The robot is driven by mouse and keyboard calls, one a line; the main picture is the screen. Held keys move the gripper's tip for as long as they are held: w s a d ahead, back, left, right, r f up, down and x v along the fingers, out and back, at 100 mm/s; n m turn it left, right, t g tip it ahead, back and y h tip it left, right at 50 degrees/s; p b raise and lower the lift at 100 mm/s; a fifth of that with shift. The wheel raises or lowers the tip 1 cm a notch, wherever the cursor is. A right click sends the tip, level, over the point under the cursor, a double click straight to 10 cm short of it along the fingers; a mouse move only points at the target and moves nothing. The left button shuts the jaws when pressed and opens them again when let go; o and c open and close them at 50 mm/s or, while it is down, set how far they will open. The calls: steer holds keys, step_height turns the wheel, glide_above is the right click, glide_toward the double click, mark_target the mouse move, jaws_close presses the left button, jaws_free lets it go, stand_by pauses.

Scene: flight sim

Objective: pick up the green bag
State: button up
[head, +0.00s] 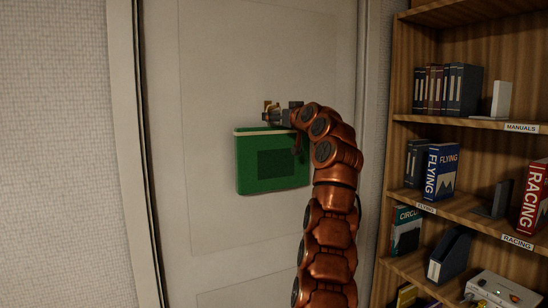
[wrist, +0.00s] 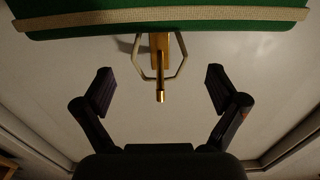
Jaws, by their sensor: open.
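The green bag (head: 262,172) hangs against a pale door, with a beige strip along its top edge and a darker panel on its front. In the wrist view the bag (wrist: 160,15) fills the top edge. A pale angular handle loop (wrist: 146,63) runs from the bag around a brass hook (wrist: 160,85). My gripper (head: 273,114) is at the top of the bag, by the hook. In the wrist view my gripper (wrist: 160,76) is open, one finger on each side of the handle and hook, apart from both. My arm hides the bag's right edge in the head view.
A wooden bookshelf (head: 400,150) with books, binders and labelled shelves stands close on the right. The door (head: 215,60) and its frame lie behind the bag. A bare textured wall (head: 55,150) is on the left, and the space in front of it is clear.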

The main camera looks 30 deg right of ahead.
steer(key=w+p, duration=0.3)
steer(key=shift+w+d+r, duration=0.15)
steer(key=shift+w+r, duration=0.1)
steer(key=shift+w, duration=0.05)
steer(key=shift+w+d+f, duration=0.1)
steer(key=shift+w+f, duration=0.15)
steer(key=shift+w, duration=0.3)
steer(key=shift+c, duration=0.5)
jaws_close()
